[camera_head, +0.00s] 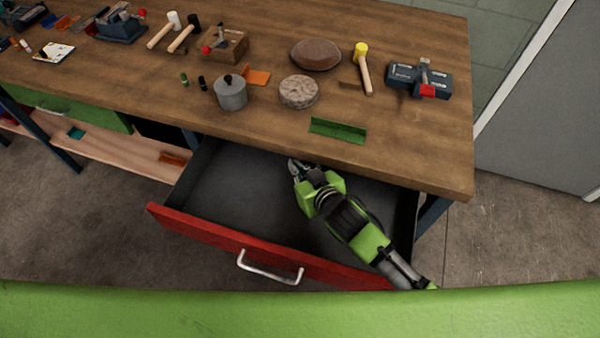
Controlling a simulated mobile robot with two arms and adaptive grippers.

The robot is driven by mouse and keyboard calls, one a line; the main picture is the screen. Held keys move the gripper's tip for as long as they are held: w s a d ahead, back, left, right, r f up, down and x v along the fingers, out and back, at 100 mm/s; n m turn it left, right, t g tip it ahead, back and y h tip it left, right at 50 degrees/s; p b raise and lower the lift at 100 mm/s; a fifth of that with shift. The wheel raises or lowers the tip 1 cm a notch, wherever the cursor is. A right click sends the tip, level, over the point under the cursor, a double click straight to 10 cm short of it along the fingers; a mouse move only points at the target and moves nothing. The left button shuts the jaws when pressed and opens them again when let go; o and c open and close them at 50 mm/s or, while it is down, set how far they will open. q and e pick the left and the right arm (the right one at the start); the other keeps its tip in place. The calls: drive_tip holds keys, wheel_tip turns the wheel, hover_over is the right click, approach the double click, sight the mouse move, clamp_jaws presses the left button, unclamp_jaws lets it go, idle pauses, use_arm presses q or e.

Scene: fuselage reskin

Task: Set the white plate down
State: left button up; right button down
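My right gripper (296,170) reaches in from the lower right, over the open drawer (235,180) just below the bench's front edge. Its fingers are small and dark here, and I cannot tell whether they are open or shut. I see no white plate at the gripper. A flat white piece with dark marks (53,51) lies on the bench at the far left; I cannot tell whether it is the plate. My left gripper is out of view.
The wooden bench (420,150) holds a grey pot (231,94), a round stone (299,92), a green angled strip (338,130), a yellow-headed mallet (362,66) and a vise (420,79). The drawer's red front (205,228) has a metal handle (270,268). Its visible floor looks empty.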

drive_tip(key=shift+w+d+f, duration=0.25)
drive_tip(key=shift+w+f, duration=0.25)
drive_tip(key=shift+f, duration=0.25)
drive_tip(key=shift+w+d+f, duration=0.1)
drive_tip(key=shift+w+f, duration=0.05)
drive_tip(key=shift+f, duration=0.8)
drive_tip(key=shift+w+d+f, duration=0.1)
drive_tip(key=shift+f, duration=0.85)
drive_tip(key=c, duration=2.3)
unclamp_jaws()
drive_tip(key=shift+s, duration=0.1)
drive_tip(key=v, duration=1.2)
